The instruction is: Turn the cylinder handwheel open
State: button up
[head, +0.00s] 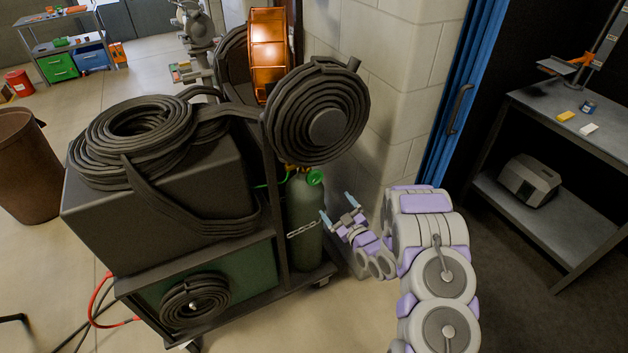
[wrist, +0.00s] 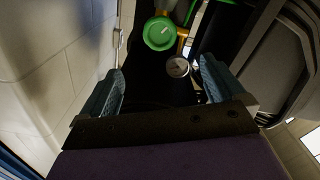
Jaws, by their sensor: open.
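The green handwheel (head: 315,177) sits on top of the dark green gas cylinder (head: 304,215) at the right side of the welding cart. In the wrist view the handwheel (wrist: 160,33) is ahead, above the middle of the picture, with a round gauge (wrist: 178,67) just below and right of it. My gripper (head: 338,208) is open and empty, to the right of the cylinder and lower than the handwheel. In the wrist view its two blue fingers (wrist: 160,82) stand apart, with the handwheel beyond their tips. Nothing touches the handwheel.
The welding cart (head: 165,215) carries coiled black hoses, and a large hose reel (head: 318,110) hangs above the cylinder. A chain (head: 302,229) crosses the cylinder. A cinderblock wall (head: 385,90) stands close behind and right of my gripper.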

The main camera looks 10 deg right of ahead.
aim_at(316, 179)
jog(key=b+x, duration=0.2)
jog(key=x, duration=1.4)
jog(key=shift+w+a+b, duration=0.1)
jog(key=shift+w+b, duration=0.15)
jog(key=shift+b, duration=0.05)
jog(key=shift+c, duration=0.4)
jog(key=c, duration=0.9)
jog(key=shift+p, duration=0.35)
